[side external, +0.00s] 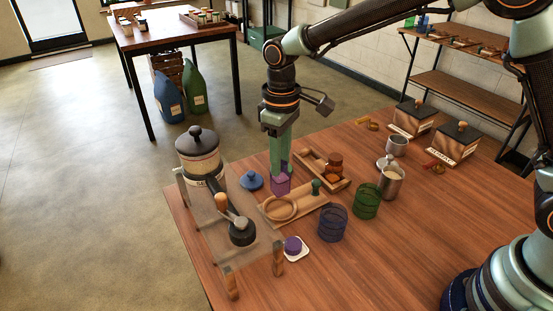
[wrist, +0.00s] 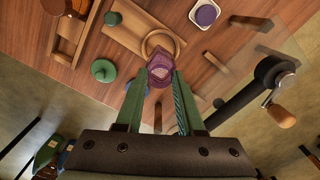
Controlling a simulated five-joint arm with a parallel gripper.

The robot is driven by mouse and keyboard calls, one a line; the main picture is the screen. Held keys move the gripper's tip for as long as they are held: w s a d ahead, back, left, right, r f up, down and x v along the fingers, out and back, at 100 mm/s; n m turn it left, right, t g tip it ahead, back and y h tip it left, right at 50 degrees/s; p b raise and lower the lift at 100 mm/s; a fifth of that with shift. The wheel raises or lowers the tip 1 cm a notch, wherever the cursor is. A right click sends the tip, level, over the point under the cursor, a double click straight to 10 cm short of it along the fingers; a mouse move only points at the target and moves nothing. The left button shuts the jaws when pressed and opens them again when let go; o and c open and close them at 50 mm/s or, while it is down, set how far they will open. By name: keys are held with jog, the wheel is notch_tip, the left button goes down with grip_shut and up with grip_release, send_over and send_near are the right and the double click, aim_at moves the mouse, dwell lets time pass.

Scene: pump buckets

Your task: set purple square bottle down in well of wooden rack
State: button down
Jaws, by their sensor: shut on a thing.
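My gripper (side external: 280,172) points down and is shut on the purple square bottle (side external: 280,186). In the wrist view the purple bottle (wrist: 160,73) sits between the tips of my green fingers (wrist: 160,84). The wooden rack (side external: 340,185) lies just right of the bottle in the side view and has an amber bottle (side external: 334,163) in it. The wrist view shows the rack (wrist: 62,48) at upper left, apart from the purple bottle. The bottle's base is partly hidden, and I cannot tell its height above the table.
A pale board with a ring (side external: 282,208) lies close in front of the bottle. A blue lid (side external: 252,181) is to its left. The grinder (side external: 200,160) and its clear stand are farther left. Blue (side external: 332,222) and green (side external: 366,200) glasses stand at right. A purple cap (side external: 293,245) sits on a white coaster.

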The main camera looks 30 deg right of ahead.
jog(key=w+d+f, duration=0.2)
jog(key=w+d, duration=0.3)
jog(key=d, duration=0.3)
jog(key=w+d+f, duration=0.1)
jog(key=w+d, duration=0.5)
jog(key=d, duration=0.3)
jog(key=shift+w+f, duration=0.2)
jog(key=shift+f, duration=0.2)
jog(key=shift+d+f, duration=0.1)
jog(key=shift+f, duration=1.15)
dwell(1.0)
jog(key=shift+c, duration=2.2)
grip_release()
notch_tip(320, 180, up, 7)
jog(key=shift+r, duration=0.15)
